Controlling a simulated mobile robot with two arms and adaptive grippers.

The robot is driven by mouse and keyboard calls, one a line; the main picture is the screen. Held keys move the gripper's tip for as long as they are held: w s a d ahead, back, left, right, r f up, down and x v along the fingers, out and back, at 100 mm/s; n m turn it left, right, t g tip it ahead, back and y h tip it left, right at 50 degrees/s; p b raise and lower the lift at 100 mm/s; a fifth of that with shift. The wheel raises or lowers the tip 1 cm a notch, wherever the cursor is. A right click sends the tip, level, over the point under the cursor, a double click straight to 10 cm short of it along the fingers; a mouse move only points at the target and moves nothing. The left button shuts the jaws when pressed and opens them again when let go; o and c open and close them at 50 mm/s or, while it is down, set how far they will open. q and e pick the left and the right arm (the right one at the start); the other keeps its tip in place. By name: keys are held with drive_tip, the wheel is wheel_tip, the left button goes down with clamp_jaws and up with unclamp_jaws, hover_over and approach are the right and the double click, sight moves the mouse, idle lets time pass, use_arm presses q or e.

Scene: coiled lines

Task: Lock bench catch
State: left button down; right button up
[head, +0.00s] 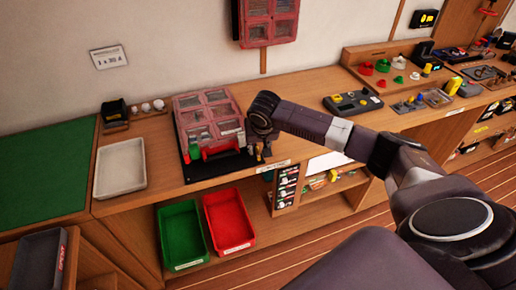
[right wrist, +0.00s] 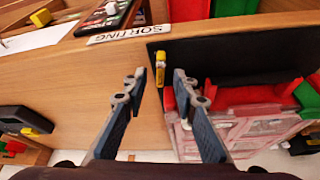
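My right gripper (head: 263,141) reaches down over the bench, just right of the pink-red clear-windowed case (head: 211,122). In the right wrist view my right gripper (right wrist: 158,86) is open, its two fingers apart with nothing between the tips. A small upright yellow piece with a dark part (right wrist: 160,68), perhaps the bench catch, stands at the edge of a black mat (right wrist: 225,60). It appears just beyond and between the fingertips; I cannot tell whether it is locked. In the head view the arm partly hides this spot. My left gripper is not in view.
The case and red and green pieces stand close beside the right gripper. A SORTING label (right wrist: 125,33) is on the bench edge. Green (head: 182,233) and red (head: 230,217) bins sit below. A pale tray (head: 120,167) lies left; a dark control box (head: 353,103) stands right.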

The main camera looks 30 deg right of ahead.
drive_tip(key=shift+x, duration=0.8)
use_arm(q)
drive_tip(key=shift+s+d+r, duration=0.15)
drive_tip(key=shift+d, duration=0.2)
use_arm(e)
drive_tip(key=shift+w+f, duration=0.1)
drive_tip(key=shift+f, duration=0.15)
clamp_jaws()
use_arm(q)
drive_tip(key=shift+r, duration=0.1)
use_arm(e)
drive_tip(key=shift+r+n+p, duration=0.15)
drive_tip(key=shift+n+p, duration=0.35)
drive_tip(key=shift+p, duration=0.35)
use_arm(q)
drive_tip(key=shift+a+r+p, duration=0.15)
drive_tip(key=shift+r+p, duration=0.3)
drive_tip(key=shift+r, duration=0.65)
use_arm(e)
drive_tip(key=shift+n+y, duration=0.4)
drive_tip(key=shift+n, duration=0.3)
